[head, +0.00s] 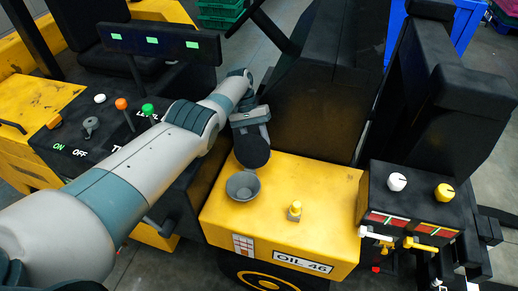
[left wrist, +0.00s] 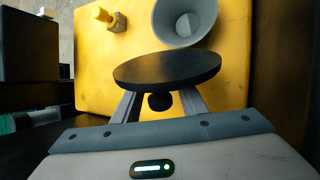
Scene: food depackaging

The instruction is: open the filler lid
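The filler is a grey funnel-shaped opening (head: 243,186) on the yellow housing, and its mouth is uncovered. It also shows in the left wrist view (left wrist: 184,20). In the left wrist view the lid (left wrist: 167,68) shows as a tilted disc with a small dark knob on the side toward me. My right gripper is not in view.
A yellow-capped fitting (head: 295,210) stands on the housing right of the funnel. A black control box (head: 418,205) with knobs and levers is at the right. A panel with coloured knobs (head: 100,128) is at the left. A black seat back (head: 310,100) rises behind the housing.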

